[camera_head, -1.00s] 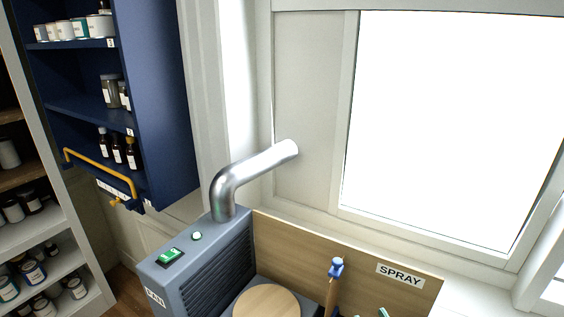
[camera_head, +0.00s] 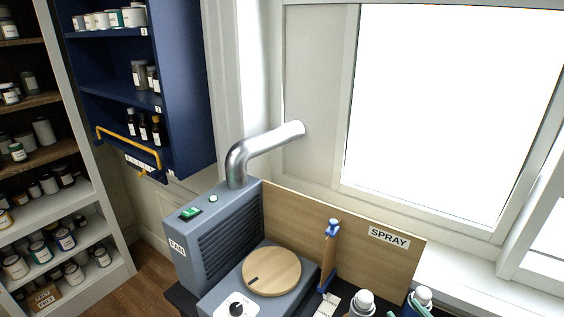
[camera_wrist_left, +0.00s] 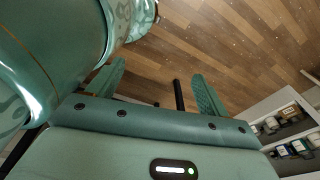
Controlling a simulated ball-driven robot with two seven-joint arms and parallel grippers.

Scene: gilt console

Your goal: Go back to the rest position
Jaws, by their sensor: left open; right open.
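My right gripper (camera_head: 407,309) shows only as small teal finger parts at the bottom edge of the head view, in front of white-capped bottles. It is open, and I see nothing held in it. My left gripper (camera_wrist_left: 157,85) shows in the left wrist view with its two teal fingers wide apart. It is open and empty, above a wood floor (camera_wrist_left: 215,50). My left arm is outside the head view.
A grey fan unit (camera_head: 215,240) with a metal duct stands beside a round wooden turntable (camera_head: 272,271). A board marked SPRAY (camera_head: 345,235) stands behind. A blue cabinet (camera_head: 185,90) and shelves of jars (camera_head: 60,215) are at left. Floor shows between shelves and bench.

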